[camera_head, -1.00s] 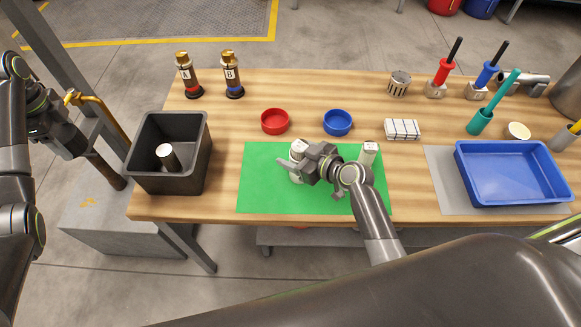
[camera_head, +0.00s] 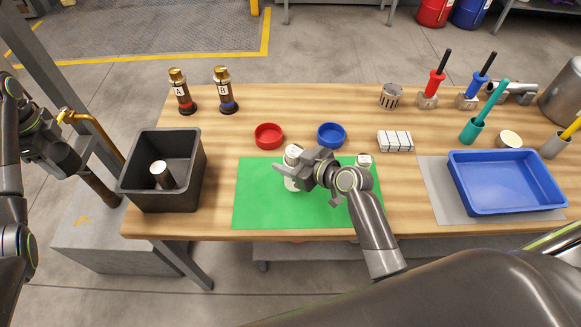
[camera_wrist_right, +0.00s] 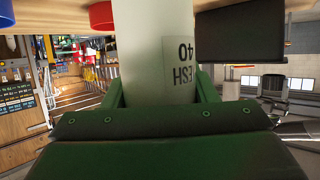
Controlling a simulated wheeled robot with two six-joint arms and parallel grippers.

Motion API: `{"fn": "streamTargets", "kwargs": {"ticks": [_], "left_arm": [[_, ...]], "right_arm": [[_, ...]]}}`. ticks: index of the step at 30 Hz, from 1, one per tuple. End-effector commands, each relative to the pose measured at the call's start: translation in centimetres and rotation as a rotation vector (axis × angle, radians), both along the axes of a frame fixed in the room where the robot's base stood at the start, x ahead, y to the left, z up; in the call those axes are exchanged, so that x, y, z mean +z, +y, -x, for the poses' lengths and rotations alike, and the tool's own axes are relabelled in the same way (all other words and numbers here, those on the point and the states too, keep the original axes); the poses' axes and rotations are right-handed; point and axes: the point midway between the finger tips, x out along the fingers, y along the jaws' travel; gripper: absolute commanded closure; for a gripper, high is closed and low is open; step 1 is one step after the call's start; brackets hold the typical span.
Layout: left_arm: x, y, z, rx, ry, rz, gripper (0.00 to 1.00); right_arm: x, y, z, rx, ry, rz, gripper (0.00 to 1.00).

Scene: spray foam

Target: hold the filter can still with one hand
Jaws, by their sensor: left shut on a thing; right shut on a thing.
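A white filter can (camera_head: 291,156) stands upright at the green mat (camera_head: 262,210). My right gripper (camera_head: 294,172) is shut on its side and hides part of it. In the right wrist view the can (camera_wrist_right: 150,70) fills the space between the fingers, with an upside-down label ending in "ESH 40". I cannot tell whether its base touches the mat. My left gripper (camera_head: 58,145) is at the far left, away from the table. It is dark and cluttered there; I cannot make out what it is shut on, though a brass-coloured bent pipe (camera_head: 95,127) is close by.
Another white can (camera_head: 364,160) stands behind my right arm. A black crate (camera_head: 140,195) holding a can stands left. Red (camera_head: 268,134) and blue (camera_head: 331,134) dishes lie behind the mat. A blue tray (camera_head: 505,205) stands right. The mat's front left is clear.

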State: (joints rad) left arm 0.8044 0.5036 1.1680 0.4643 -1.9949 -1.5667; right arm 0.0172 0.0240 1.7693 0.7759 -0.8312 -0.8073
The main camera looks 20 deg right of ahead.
Motion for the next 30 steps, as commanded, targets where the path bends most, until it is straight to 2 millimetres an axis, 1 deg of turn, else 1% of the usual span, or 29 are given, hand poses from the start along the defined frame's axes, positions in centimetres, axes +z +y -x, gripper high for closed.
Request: {"fn": "streamTargets", "kwargs": {"ticks": [1, 6, 9, 12, 16, 30], "left_arm": [[-0.1, 0.0, 0.0, 0.0, 0.0, 0.0, 0.6], [-0.2, 0.0, 0.0, 0.0, 0.0, 0.0, 0.6], [-0.3, 0.0, 0.0, 0.0, 0.0, 0.0, 0.6], [-0.4, 0.0, 0.0, 0.0, 0.0, 0.0, 0.6], [-0.4, 0.0, 0.0, 0.0, 0.0, 0.0, 0.6], [-0.4, 0.0, 0.0, 0.0, 0.0, 0.0, 0.6]], "right_arm": [[1.3, 0.0, -0.1, 0.0, -0.01, 0.0, 0.95], [4.2, 0.0, -0.1, 0.0, -0.008, 0.0, 0.95], [5.4, 0.0, -0.1, 0.001, -0.007, 0.0, 0.95], [6.2, 0.0, -0.1, 0.0, -0.005, -0.001, 0.95], [6.5, 0.0, -0.1, -0.002, -0.004, -0.002, 0.95], [6.5, 0.0, -0.1, -0.001, -0.004, -0.002, 0.95]]}}
